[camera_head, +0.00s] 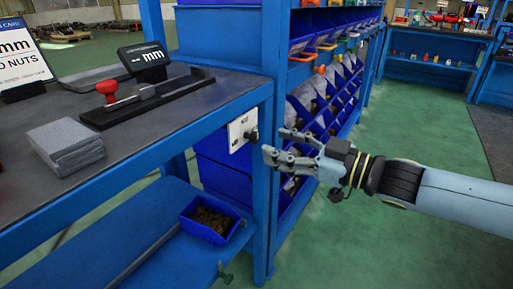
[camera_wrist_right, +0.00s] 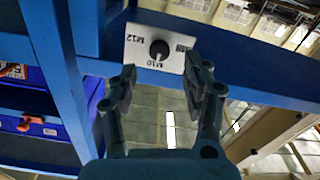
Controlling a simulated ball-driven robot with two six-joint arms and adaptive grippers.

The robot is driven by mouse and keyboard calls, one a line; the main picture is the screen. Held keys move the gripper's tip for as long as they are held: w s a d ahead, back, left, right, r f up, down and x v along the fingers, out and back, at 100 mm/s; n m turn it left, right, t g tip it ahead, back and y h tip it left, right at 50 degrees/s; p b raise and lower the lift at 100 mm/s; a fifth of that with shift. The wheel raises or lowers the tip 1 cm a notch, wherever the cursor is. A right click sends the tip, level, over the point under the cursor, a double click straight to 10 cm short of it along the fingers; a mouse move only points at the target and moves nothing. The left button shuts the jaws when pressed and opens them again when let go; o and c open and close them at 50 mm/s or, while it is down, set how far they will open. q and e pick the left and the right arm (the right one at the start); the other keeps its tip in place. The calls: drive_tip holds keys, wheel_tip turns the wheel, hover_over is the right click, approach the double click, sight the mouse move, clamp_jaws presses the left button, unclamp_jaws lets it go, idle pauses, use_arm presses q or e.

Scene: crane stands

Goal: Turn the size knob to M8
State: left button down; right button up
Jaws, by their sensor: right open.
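The size knob (camera_wrist_right: 159,49) is a round black knob on a white plate (camera_wrist_right: 134,55) marked M12, M10 and M8. The labels look turned over in the right wrist view, with M10 below the knob, M12 at left and M8 at right, partly behind a fingertip. I cannot tell surely which mark the knob points to. In the head view the plate (camera_head: 236,128) is on the blue bench's end, with the knob (camera_head: 252,135) sticking out. My right gripper (camera_head: 276,145) is open and empty, its fingertips (camera_wrist_right: 160,76) just short of the knob, one towards each side. My left gripper is not in view.
A blue bin (camera_head: 210,219) sits on the lower shelf. Racks of blue bins (camera_head: 335,95) stand behind my gripper. Green floor is clear at right.

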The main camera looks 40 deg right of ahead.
sight(257, 138)
drive_tip(key=x, duration=0.4)
drive_tip(key=shift+w+r, duration=0.1)
drive_tip(key=shift+w, duration=0.3)
drive_tip(key=shift+w+a, duration=0.15)
drive_tip(key=shift+w, duration=0.05)
drive_tip(key=shift+w+a, duration=0.1)
drive_tip(key=shift+w, duration=0.05)
drive_tip(key=c, duration=0.5)
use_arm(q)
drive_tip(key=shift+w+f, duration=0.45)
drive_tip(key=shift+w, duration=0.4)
use_arm(e)
clamp_jaws()
